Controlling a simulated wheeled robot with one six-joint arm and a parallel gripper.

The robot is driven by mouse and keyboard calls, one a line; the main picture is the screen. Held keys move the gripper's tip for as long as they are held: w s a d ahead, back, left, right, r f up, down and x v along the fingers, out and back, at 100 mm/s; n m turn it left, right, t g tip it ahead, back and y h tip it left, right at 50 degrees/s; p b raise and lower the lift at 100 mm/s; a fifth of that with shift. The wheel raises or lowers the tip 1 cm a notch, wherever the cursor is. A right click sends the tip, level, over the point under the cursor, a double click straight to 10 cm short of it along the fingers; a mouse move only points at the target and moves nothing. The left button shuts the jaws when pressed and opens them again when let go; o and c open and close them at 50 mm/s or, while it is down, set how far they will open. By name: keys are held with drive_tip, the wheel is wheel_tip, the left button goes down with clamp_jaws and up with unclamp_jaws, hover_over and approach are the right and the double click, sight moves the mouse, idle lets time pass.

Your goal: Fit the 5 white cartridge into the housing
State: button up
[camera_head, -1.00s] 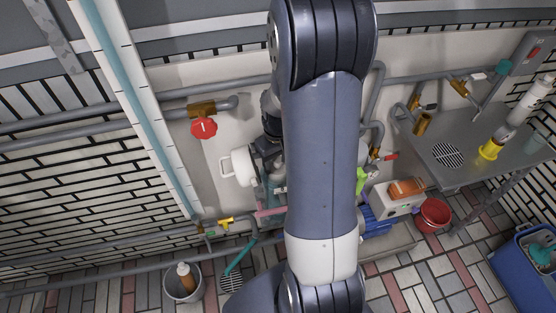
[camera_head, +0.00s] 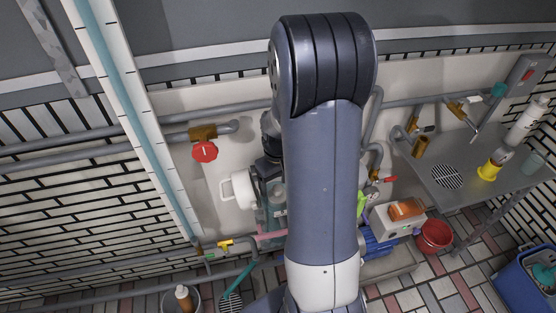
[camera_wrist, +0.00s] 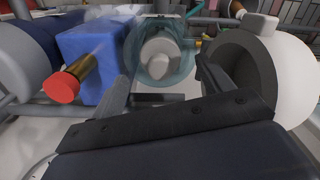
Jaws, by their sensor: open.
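In the wrist view, my gripper (camera_wrist: 168,82) is open, with a dark finger on each side and nothing clearly held. Beyond and between the fingers is a teal see-through housing (camera_wrist: 188,62), open toward the camera. A pale rounded cylinder (camera_wrist: 160,50) shows inside it; I cannot tell whether it is the cartridge. A hollow white round part (camera_wrist: 285,72) is close to the right finger. In the head view, my arm hides most of the gripper. A teal part (camera_head: 262,215) shows beside it. A white cylinder (camera_head: 528,122) stands on the shelf at the right; no number is readable.
In the wrist view, a blue block (camera_wrist: 92,45) and a red-ended brass fitting (camera_wrist: 65,85) lie left of the fingers. In the head view, pipes and a red valve (camera_head: 204,151) line the wall. A metal shelf (camera_head: 450,205), a red bucket (camera_head: 434,236) and a blue bin (camera_head: 530,275) are at right.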

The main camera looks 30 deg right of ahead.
wheel_tip(320, 180, up, 12)
drive_tip(key=shift+f, duration=0.2)
drive_tip(key=shift+f, duration=0.1)
idle(0.4)
wheel_tip(320, 180, down, 13)
drive_tip(key=shift+f+b, duration=0.2)
drive_tip(key=shift+b, duration=0.55)
drive_tip(key=shift+r+p, duration=0.4)
drive_tip(key=shift+r, duration=0.05)
drive_tip(key=shift+f, duration=0.1)
